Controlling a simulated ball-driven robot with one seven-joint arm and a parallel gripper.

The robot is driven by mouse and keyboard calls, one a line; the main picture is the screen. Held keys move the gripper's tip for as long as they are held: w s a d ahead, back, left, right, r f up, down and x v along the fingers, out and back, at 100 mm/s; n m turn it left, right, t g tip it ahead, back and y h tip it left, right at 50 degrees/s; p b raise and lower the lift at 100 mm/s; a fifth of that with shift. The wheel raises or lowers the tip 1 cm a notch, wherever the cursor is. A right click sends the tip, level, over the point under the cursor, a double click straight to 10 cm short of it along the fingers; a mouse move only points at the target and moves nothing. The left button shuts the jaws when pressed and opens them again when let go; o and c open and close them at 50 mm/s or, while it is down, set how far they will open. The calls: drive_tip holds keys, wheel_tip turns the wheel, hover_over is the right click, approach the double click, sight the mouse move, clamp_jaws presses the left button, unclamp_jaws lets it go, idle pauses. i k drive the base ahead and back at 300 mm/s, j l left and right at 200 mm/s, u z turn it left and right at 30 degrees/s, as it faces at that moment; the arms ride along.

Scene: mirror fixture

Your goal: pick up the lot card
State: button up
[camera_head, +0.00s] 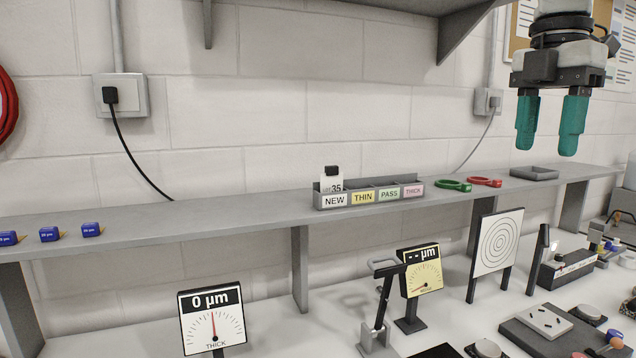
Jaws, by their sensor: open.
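The lot card (331,183) is a white card with a black clip or tab on top, marked "LOT 35". It stands upright in the NEW compartment of a grey sorting rack (385,182) on the shelf. The card's lower part is hidden behind the NEW label. My gripper (545,150) hangs at the upper right with its two teal fingers pointing down. It is open and empty, apart from the card and well to its right, in front of the wall.
The grey shelf (200,222) also holds blue blocks (50,234) at left, and a green ring (453,185), a red ring (485,181) and a small grey tray (533,173) at right. Gauges (211,315) and a target board (497,243) stand below. A bracketed upper shelf (400,8) overhangs.

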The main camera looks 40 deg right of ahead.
sight(332, 180)
drive_tip(key=i, duration=1.5)
